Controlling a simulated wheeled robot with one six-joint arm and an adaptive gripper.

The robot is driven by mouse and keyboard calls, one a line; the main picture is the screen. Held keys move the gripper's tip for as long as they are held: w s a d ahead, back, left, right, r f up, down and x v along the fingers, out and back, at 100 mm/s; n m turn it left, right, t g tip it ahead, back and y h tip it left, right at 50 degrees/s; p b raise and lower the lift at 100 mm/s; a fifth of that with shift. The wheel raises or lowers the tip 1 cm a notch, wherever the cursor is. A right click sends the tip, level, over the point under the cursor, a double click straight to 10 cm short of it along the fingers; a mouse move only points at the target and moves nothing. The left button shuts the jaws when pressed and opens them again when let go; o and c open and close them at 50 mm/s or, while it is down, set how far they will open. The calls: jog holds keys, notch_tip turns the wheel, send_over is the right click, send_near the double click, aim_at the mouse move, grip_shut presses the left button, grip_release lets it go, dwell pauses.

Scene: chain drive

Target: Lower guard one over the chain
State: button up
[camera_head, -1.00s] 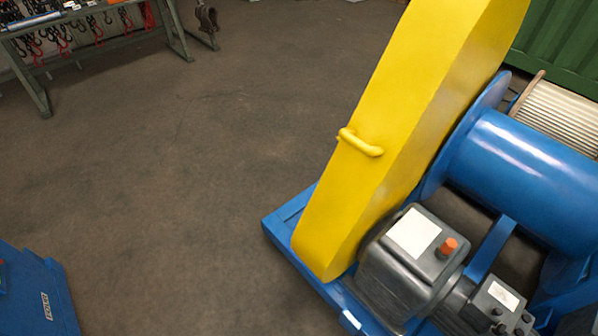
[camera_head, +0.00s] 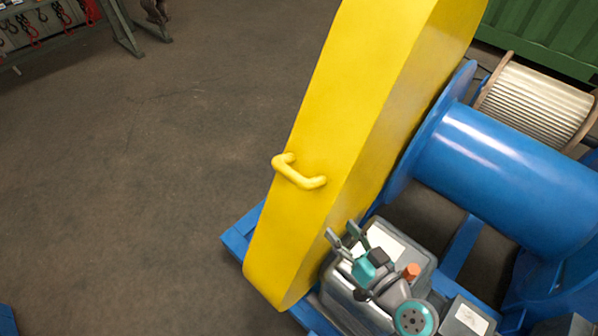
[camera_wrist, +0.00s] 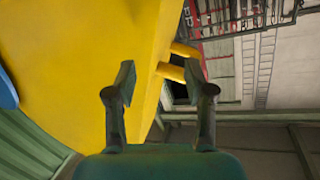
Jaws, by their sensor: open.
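The yellow guard (camera_head: 335,110) stands upright and tilted in the picture, its lower end at the blue base frame (camera_head: 245,232). It hides whatever chain lies behind or inside it. A yellow bar handle (camera_head: 300,175) sticks out from its narrow side face. My gripper (camera_head: 345,236) is open and empty, below and to the right of the handle, in front of the grey gearbox. In the wrist view the guard (camera_wrist: 75,60) fills the left and centre, and the handle (camera_wrist: 172,70) shows beyond the spread fingers, nearer the right finger. The gripper appears apart from the handle.
The grey gearbox (camera_head: 405,245) with an orange cap (camera_head: 411,271) lies right beside my gripper. A blue winch drum (camera_head: 510,175) and a rope spool (camera_head: 535,105) stand to the right. A tool rack is at the upper left. The floor (camera_head: 150,190) left of the guard is clear.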

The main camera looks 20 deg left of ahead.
aim_at(292, 173)
jog(key=w+a+r+n+g+y, duration=0.2)
jog(key=a+r+n+g+y, duration=0.2)
jog(key=a+r, duration=0.3)
jog(key=x, duration=0.9)
jog(key=shift+w+r, duration=0.25)
jog(key=shift+w, duration=0.2)
jog(key=shift+w, duration=0.1)
grip_shut()
